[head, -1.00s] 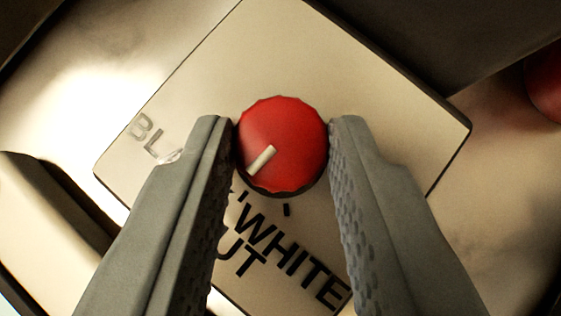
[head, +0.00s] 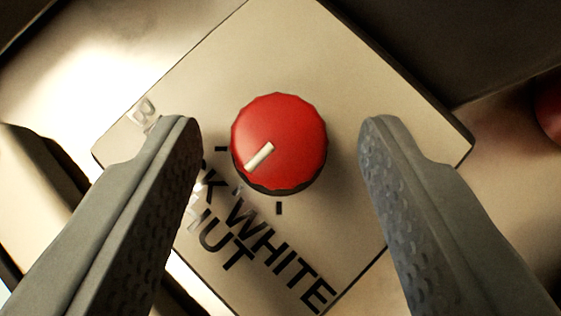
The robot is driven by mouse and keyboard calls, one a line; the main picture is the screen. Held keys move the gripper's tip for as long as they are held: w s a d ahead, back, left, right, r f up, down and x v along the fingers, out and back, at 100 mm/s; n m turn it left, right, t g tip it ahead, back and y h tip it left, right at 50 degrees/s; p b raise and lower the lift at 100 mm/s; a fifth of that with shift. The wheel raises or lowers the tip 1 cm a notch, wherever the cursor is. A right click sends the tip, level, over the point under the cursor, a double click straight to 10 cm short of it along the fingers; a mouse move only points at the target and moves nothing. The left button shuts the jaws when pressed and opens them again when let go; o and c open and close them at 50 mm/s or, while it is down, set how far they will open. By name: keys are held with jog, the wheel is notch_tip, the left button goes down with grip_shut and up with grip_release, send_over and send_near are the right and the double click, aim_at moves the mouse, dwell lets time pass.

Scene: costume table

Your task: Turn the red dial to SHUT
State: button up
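The red dial (head: 279,141) sits on a cream square plate (head: 300,40) in the middle of the head view. Its white pointer line (head: 259,156) points to the lower left, roughly toward the middle tick on the SHUT side; exact alignment is hard to tell. The printed labels show below: WHITE (head: 281,262) at lower right, SHUT (head: 222,242) partly hidden, and BLACK (head: 144,112) partly hidden behind the left finger. My gripper (head: 281,140) is open around the dial, with a clear gap on both sides. It holds nothing.
Another red part (head: 550,108) shows at the right edge, mostly cut off. A dark surface (head: 450,45) lies at upper right. Bright, pale surfaces lie to the left of the plate.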

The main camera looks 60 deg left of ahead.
jog(key=v, duration=1.7)
jog(key=shift+d, duration=0.2)
jog(key=shift+r, duration=0.1)
